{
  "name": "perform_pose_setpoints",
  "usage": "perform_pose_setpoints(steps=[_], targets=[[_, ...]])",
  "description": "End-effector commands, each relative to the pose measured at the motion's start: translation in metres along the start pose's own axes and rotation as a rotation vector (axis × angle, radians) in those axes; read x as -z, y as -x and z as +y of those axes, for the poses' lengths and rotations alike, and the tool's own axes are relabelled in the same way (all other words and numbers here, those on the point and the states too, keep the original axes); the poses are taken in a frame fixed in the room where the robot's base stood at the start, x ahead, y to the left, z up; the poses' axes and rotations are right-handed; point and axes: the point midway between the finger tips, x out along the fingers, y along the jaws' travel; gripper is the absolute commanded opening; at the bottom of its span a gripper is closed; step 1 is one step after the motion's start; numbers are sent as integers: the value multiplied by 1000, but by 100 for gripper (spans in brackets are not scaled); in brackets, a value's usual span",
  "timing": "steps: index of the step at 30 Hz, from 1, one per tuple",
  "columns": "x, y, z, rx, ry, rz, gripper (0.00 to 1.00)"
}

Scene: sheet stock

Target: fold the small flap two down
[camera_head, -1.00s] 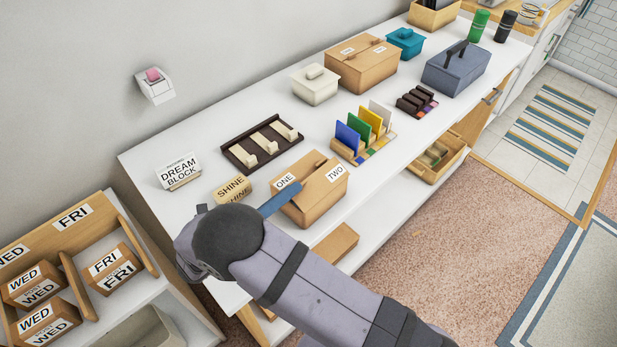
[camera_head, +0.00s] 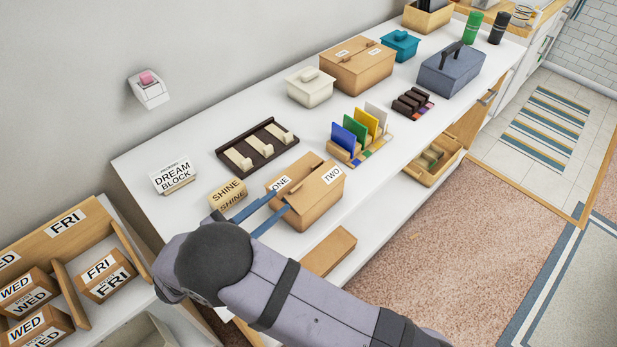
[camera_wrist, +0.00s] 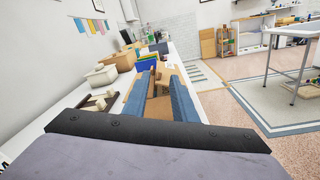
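A tan box (camera_head: 302,213) stands near the front edge of the white bench, with flaps labelled ONE and TWO on top. Flap two (camera_head: 325,187) is the right-hand one and looks nearly flat; its exact angle is hard to tell. Flap one (camera_head: 278,181) is on the left, partly behind my fingers. My gripper (camera_head: 280,201) has two blue fingers spread apart at the box's left side, with nothing held between them. In the wrist view the open fingers (camera_wrist: 160,70) frame part of the tan box (camera_wrist: 160,108). Whether a finger touches the box cannot be told.
A SHINE block (camera_head: 228,194) and DREAM BLOCK sign (camera_head: 173,177) stand left of the box. A dark rack (camera_head: 257,146) lies behind it, and a holder with coloured cards (camera_head: 360,137) is at its back right. An open drawer (camera_head: 433,165) juts out at the right.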

Motion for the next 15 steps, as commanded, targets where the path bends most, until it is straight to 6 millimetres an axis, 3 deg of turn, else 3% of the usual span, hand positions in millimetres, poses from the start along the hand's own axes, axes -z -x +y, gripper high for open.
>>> perform_pose_setpoints(steps=[8, 15], targets=[[-1, 0, 0, 0, -48, 0, 25], [-2, -16, 0, 2, -44, -1, 25]])
